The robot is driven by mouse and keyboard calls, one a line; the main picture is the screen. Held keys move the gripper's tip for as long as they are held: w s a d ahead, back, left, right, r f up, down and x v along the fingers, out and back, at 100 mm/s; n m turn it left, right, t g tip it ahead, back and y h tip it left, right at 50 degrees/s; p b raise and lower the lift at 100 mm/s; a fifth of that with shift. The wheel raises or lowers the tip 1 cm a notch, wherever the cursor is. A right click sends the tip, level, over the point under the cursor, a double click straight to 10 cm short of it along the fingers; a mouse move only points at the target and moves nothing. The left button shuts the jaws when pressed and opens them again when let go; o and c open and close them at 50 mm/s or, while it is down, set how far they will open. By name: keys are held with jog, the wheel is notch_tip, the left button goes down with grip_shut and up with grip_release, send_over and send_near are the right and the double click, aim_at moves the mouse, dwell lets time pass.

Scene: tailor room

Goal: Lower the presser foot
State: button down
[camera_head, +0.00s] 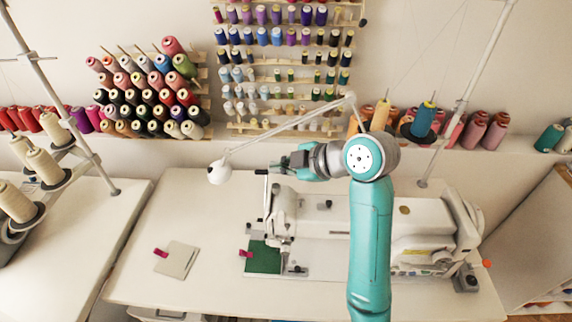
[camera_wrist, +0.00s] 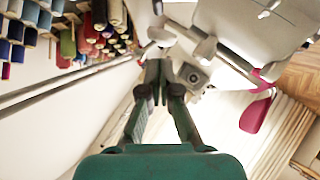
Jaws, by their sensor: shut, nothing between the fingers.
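The white sewing machine (camera_head: 350,222) stands on the white table, with its head end at the left. The presser foot area (camera_head: 285,264) is low at that end, beside the green fabric (camera_head: 265,258); the foot itself is too small to make out. My gripper (camera_head: 284,166) is above and behind the machine's head, pointing left. In the wrist view my gripper (camera_wrist: 163,72) has its fingers close together with nothing between them. The machine's body (camera_wrist: 245,30) fills the upper right there. A round knob (camera_wrist: 194,76) shows just right of the fingertips.
A white lamp (camera_head: 220,172) on a thin arm hangs left of my gripper. A thin upright bar (camera_head: 265,195) stands beside the machine's head. A pink clip (camera_head: 246,254) sits on the green fabric. Pale fabric (camera_head: 178,260) lies on the left. Thread racks (camera_head: 290,75) cover the wall.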

aim_at(257, 172)
jog(key=x, duration=0.6)
jog(key=shift+w+f, duration=0.1)
jog(key=shift+f, duration=0.1)
jog(key=shift+w+d+f, duration=0.1)
jog(key=shift+w+f, duration=0.6)
jog(key=shift+f, duration=0.2)
jog(key=shift+w+f, duration=0.35)
jog(key=shift+f, duration=0.1)
jog(key=shift+w, duration=0.1)
